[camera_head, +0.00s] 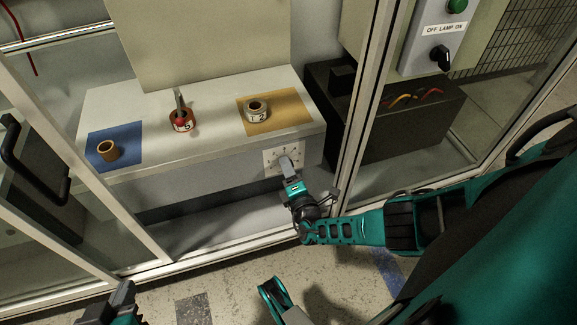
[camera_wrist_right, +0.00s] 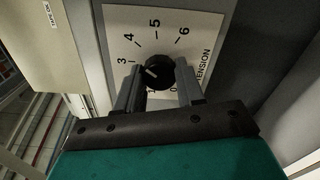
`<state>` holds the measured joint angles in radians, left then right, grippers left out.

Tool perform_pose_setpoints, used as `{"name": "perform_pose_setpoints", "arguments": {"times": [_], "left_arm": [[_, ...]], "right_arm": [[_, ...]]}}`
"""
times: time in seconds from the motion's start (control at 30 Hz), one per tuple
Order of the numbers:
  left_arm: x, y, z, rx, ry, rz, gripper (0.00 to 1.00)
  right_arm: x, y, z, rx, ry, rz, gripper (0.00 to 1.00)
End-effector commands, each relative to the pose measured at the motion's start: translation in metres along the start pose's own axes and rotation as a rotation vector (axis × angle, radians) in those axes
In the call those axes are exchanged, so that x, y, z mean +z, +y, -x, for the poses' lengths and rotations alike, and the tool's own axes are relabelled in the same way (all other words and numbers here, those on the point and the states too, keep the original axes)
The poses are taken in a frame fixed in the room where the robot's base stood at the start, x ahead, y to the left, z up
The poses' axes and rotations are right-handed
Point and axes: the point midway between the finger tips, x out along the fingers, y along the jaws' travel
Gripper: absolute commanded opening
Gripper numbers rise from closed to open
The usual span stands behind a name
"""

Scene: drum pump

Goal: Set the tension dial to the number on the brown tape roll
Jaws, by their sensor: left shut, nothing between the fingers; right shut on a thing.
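The brown tape roll (camera_head: 108,151) stands on the blue mat at the left of the white bench. I cannot read a number on it. The tension dial, a black knob (camera_wrist_right: 158,74) on a white numbered plate (camera_wrist_right: 190,22), is on the front of the bench. Its white mark points up-left, roughly towards 3, perhaps slightly past it towards 4. My right gripper (camera_head: 288,166) is shut on the knob, with a finger on either side in the right wrist view (camera_wrist_right: 158,92). My left gripper (camera_head: 122,300) is low at the bottom left, away from the bench, shut and empty.
Glass-panelled frames flank the opening. A dark box (camera_head: 410,120) stands right of the bench.

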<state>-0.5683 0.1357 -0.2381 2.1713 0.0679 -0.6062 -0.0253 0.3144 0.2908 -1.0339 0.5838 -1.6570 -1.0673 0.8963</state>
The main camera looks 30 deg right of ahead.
Motion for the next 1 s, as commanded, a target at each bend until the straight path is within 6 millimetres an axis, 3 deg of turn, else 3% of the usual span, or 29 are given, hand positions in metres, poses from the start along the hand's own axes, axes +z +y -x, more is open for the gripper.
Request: {"name": "perform_pose_setpoints", "arguments": {"times": [0.6, 1.0], "left_arm": [[-0.0023, -0.0005, -0.0008, -0.001, 0.005, -0.001, 0.0], [-0.0007, -0.0001, -0.0003, 0.0, 0.002, 0.0, 0.0]], "right_arm": [[0.0009, 0.0019, -0.0016, 0.003, -0.002, -0.552, 0.07], [0.0013, 0.002, -0.0017, 0.003, -0.002, -0.739, 0.07]]}}
